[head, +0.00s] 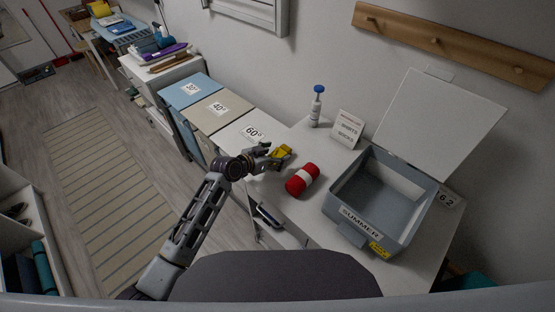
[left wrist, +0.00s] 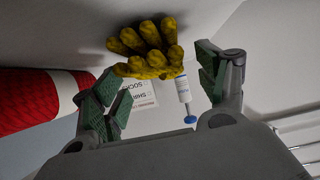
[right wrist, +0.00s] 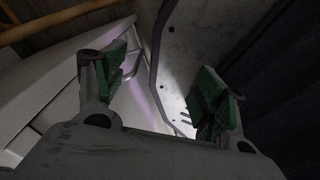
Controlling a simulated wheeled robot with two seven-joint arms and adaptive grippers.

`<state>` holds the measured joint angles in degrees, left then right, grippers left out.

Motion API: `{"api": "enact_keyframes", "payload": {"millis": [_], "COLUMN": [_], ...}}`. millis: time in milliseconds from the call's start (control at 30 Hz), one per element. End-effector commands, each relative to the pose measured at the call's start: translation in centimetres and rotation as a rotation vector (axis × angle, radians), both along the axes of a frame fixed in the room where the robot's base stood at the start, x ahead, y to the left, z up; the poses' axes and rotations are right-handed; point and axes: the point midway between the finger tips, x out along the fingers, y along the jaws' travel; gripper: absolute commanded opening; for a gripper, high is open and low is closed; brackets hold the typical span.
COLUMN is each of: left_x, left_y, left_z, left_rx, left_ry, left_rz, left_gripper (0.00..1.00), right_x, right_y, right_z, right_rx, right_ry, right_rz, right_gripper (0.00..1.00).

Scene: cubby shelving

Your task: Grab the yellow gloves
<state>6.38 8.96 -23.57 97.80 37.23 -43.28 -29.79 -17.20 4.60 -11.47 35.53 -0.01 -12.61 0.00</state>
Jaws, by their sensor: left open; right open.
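The yellow gloves (head: 281,154) lie on the white top, at the tip of my left gripper (head: 268,155). In the left wrist view the gloves (left wrist: 148,50) show their bunched fingers, just ahead of and between the fingertips of my left gripper (left wrist: 160,85). The left jaws are open, with green pads on each side, and nothing is clamped. My right gripper (right wrist: 160,90) shows only in its own wrist view, open and empty, facing a grey metal surface. The underside of the gloves is hidden.
A red roll with a white band (head: 302,179) lies right of the gloves. A grey box marked SUMMER (head: 345,222) stands open farther right. A bottle with a blue cap (head: 316,106) and a sign (head: 346,129) stand behind. Labelled bins (head: 218,110) stand at left.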

Motion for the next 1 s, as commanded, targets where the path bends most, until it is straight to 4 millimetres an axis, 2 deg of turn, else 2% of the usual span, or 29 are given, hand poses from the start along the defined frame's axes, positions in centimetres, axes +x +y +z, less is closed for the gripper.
{"api": "enact_keyframes", "payload": {"millis": [300,867,1000], "left_x": [1.04,1.14,1.14], "left_y": [-0.96,-1.08,-1.08], "left_z": [-0.91,-0.88,-0.88], "left_rx": [0.001,0.001,0.001], "left_ry": [-0.001,-0.001,-0.001], "left_rz": [0.001,0.000,0.000], "left_gripper": [0.74,0.74,0.57], "right_x": [-0.01,0.00,0.01], "right_y": [-0.05,-0.05,-0.04], "right_z": [-1.37,-1.37,-1.36], "right_rx": [-0.001,-0.001,-0.001], "right_ry": [0.000,0.000,0.000], "right_rz": [0.000,0.000,0.000], "right_gripper": [0.71,0.71,0.71]}}
